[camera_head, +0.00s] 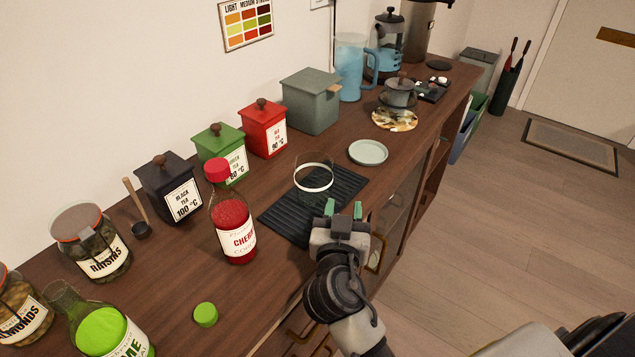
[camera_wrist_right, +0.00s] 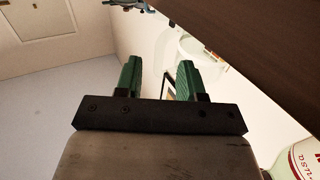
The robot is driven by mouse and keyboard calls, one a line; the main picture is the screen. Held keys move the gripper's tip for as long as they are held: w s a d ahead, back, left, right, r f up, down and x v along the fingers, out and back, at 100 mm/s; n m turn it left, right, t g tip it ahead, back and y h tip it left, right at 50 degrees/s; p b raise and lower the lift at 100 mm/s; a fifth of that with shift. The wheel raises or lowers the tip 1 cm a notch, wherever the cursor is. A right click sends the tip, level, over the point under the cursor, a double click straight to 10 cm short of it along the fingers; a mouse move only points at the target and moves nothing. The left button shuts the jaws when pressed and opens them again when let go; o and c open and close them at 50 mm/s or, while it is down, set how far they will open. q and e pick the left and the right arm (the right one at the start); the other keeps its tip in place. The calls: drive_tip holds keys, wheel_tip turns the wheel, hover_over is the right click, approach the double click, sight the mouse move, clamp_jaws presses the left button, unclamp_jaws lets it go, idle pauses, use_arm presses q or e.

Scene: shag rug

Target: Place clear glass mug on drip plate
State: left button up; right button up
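The clear glass mug (camera_head: 314,172) appears upright over the black ribbed mat, with a pale band around it; I cannot make out a handle. The ribbed mat (camera_head: 284,219) looks like the drip plate and lies flat on the wooden cabinet top. My right gripper (camera_head: 343,208) is at the mat's front right edge, just in front of the mug. In the right wrist view its green fingers (camera_wrist_right: 159,80) stand apart with nothing clearly held between them. A pale, glassy curved shape beyond them is unclear. My left gripper is not in view.
A pale saucer (camera_head: 368,152) lies behind the mat. A red cherry bottle (camera_head: 232,225) stands to its left, and a green cap (camera_head: 205,314) lies in front. Tea boxes (camera_head: 168,188) line the wall. The cabinet top (camera_head: 160,280) has free room near the cap.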

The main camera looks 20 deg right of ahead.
sight(346, 200)
drive_tip(key=x, duration=0.3)
drive_tip(key=shift+w+d+p, duration=0.25)
drive_tip(key=shift+d+p, duration=0.05)
drive_tip(key=shift+p, duration=0.05)
drive_tip(key=shift+s+a, duration=0.1)
drive_tip(key=shift+c, duration=0.2)
clamp_jaws()
